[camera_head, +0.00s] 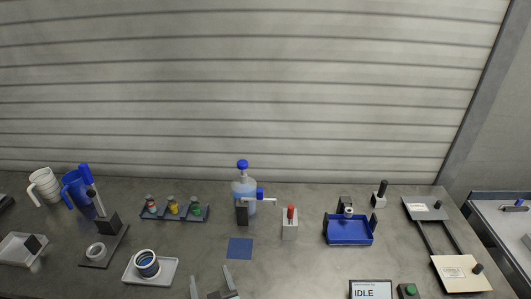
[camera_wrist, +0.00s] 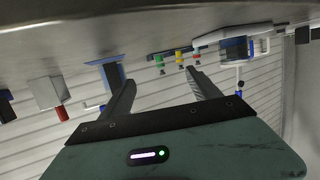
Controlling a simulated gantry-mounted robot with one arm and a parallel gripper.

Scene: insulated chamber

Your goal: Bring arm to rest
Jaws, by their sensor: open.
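My gripper (camera_head: 210,273) shows at the bottom edge of the head view, in front of the workbench (camera_head: 290,265), with its two fingers apart. In the wrist view my gripper (camera_wrist: 162,77) is also open, with nothing between its fingers. The bench (camera_wrist: 130,22) appears at the top of that view, so the picture is inverted. Most of my arm is out of view.
A blue square (camera_head: 240,248) lies just beyond my gripper. A tray with a striped roll (camera_head: 147,263) is to the left, and a red-topped block (camera_head: 290,223) and blue tray (camera_head: 349,231) to the right. A pump bottle (camera_head: 243,187) stands behind.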

